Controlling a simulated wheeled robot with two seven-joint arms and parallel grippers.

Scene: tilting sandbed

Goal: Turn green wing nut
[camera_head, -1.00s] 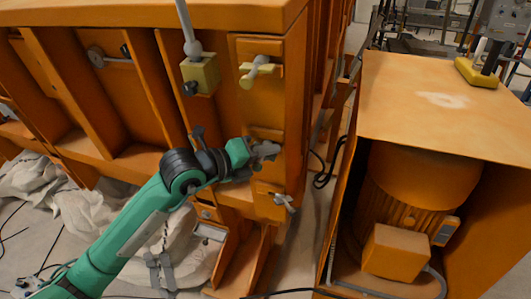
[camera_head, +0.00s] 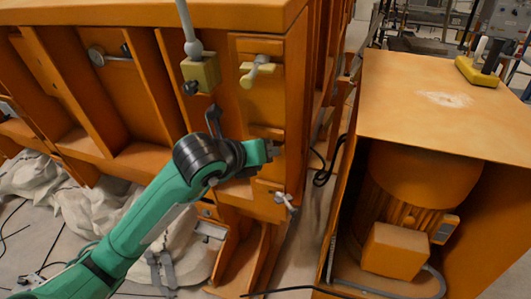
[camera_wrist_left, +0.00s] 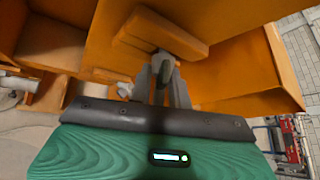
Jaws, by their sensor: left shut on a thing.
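My left gripper (camera_head: 272,150) is at the orange machine's front post, between an upper pale yellow wing nut (camera_head: 258,70) and a lower grey wing nut (camera_head: 287,202). In the left wrist view its two fingers (camera_wrist_left: 163,80) close on a small dark grey-green piece (camera_wrist_left: 164,68), which looks like the green wing nut, just below an orange block (camera_wrist_left: 160,38). In the head view the gripper hides this piece. How far it is turned cannot be told. My right gripper is not in view.
A pale yellow block on a grey rod (camera_head: 200,72) hangs left of the upper wing nut. An orange motor housing (camera_head: 440,105) stands to the right, across a narrow gap with a black cable (camera_head: 322,172). White cloth (camera_head: 85,210) lies below left.

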